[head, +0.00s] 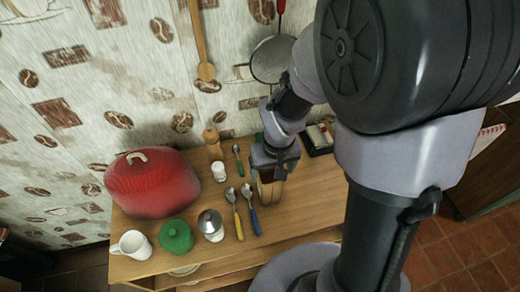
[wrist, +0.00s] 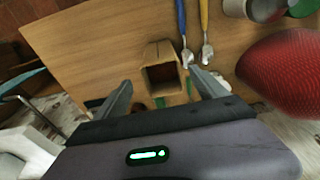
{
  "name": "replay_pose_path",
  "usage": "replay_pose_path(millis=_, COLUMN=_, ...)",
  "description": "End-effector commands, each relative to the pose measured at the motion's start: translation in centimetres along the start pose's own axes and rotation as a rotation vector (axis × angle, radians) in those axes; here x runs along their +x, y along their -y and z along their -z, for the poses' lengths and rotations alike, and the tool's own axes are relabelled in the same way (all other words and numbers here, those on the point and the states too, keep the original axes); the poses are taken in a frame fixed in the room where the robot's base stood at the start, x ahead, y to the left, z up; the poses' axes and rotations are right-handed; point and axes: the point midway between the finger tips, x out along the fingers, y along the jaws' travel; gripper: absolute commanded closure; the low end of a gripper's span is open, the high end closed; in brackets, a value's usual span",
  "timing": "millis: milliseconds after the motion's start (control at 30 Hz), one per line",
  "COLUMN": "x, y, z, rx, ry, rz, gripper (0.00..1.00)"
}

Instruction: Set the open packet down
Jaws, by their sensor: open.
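The open packet (wrist: 161,52) is a brown paper bag with a square mouth and a dark inside. In the wrist view its mouth faces the camera, and it appears to stand on the wooden worktop (wrist: 95,60). My gripper (wrist: 159,77) is open, with one finger on each side of the packet and a visible gap to both. In the head view the packet (head: 269,190) shows just below my gripper (head: 273,168), which hides its upper part. Its base seems to meet the worktop (head: 300,200).
Yellow (head: 235,213) and blue (head: 250,208) spoons lie just left of the packet. Bare wood lies right.

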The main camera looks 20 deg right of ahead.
Motion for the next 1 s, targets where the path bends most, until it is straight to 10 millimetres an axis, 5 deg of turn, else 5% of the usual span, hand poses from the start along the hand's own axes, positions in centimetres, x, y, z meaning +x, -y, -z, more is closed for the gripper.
replay_pose_path(millis=433, x=6.9, y=0.2, z=0.2, rx=0.0, ry=0.001, rz=0.0, gripper=0.18)
replay_pose_path(millis=667, x=7.0, y=0.2, z=0.4, rx=0.001, ry=-0.002, rz=0.0, gripper=0.18)
replay_pose_path(millis=1000, x=7.0, y=0.2, z=0.4, rx=0.001, ry=-0.002, rz=0.0, gripper=0.85)
